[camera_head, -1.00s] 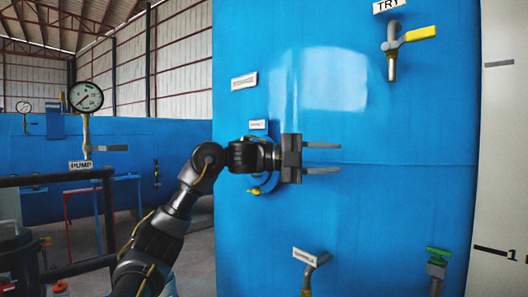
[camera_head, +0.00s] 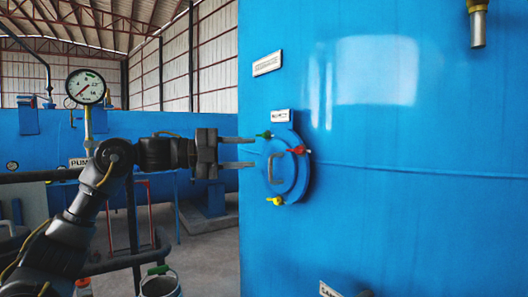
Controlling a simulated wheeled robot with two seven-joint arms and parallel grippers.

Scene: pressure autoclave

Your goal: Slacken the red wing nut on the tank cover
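The round blue tank cover (camera_head: 287,180) sits on the side of the large blue tank, with a grey handle (camera_head: 273,168) on its face. The red wing nut (camera_head: 298,150) is at the cover's upper right edge. A green wing nut (camera_head: 265,135) is at its top and a yellow wing nut (camera_head: 275,201) at its bottom. My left gripper (camera_head: 238,152) is open and empty, its two fingers pointing right toward the cover. In the picture its fingertips end just left of the cover, and the red nut lies further right. My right gripper is not in view.
The blue tank wall (camera_head: 400,220) fills the right side. A pressure gauge (camera_head: 86,86) stands at the left behind my arm. Dark pipes and a bucket (camera_head: 159,284) are at the lower left. A valve pipe (camera_head: 478,25) sticks out at the upper right.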

